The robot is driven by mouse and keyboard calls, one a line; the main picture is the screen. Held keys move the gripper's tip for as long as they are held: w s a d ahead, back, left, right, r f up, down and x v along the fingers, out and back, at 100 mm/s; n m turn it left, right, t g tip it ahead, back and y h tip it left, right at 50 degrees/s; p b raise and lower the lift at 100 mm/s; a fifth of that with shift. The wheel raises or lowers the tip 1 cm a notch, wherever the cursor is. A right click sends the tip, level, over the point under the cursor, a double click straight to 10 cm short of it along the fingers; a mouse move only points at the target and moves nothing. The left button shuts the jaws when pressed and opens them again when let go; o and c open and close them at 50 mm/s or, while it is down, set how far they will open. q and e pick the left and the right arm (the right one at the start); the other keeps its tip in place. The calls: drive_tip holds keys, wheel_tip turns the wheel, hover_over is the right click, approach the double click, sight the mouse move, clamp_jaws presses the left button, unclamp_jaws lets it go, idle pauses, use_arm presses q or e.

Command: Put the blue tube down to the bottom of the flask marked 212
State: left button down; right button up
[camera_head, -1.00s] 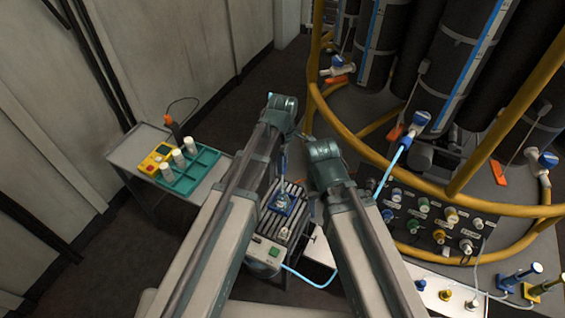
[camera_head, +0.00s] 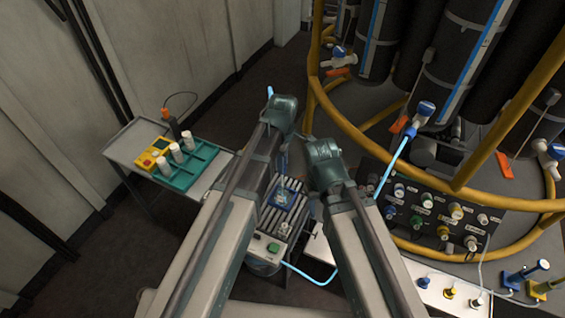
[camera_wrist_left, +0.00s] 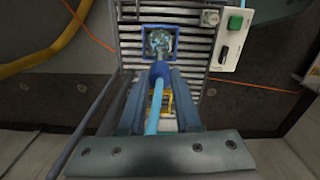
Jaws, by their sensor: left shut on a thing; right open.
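A clear flask (camera_wrist_left: 159,42) stands in a blue square holder (camera_wrist_left: 176,31) on a ribbed metal rack; in the head view the flask (camera_head: 284,199) sits between my arms. Its marking is not readable. My left gripper (camera_wrist_left: 160,75) is shut on the light blue tube (camera_wrist_left: 153,118). A darker blue collar (camera_wrist_left: 158,70) is at the far end between the fingers, just short of the flask in the picture. I cannot tell whether the tube is inside the flask.
A control box with a green button (camera_head: 273,247) is at the rack's near end. A cart (camera_head: 131,144) with a teal tray (camera_head: 206,153) is on the left. Yellow rails (camera_head: 340,117), black columns and a connector panel (camera_head: 437,205) crowd the right.

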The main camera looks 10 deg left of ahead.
use_arm(q)
drive_tip(key=shift+f, duration=0.2)
idle(0.3)
drive_tip(key=shift+f+b, duration=1.95)
drive_tip(key=shift+b, duration=0.15)
drive_tip(key=shift+f+b, duration=0.3)
unclamp_jaws()
drive_tip(key=shift+r, duration=0.1)
drive_tip(key=shift+r+p, duration=2.95)
drive_tip(key=shift+p, duration=0.15)
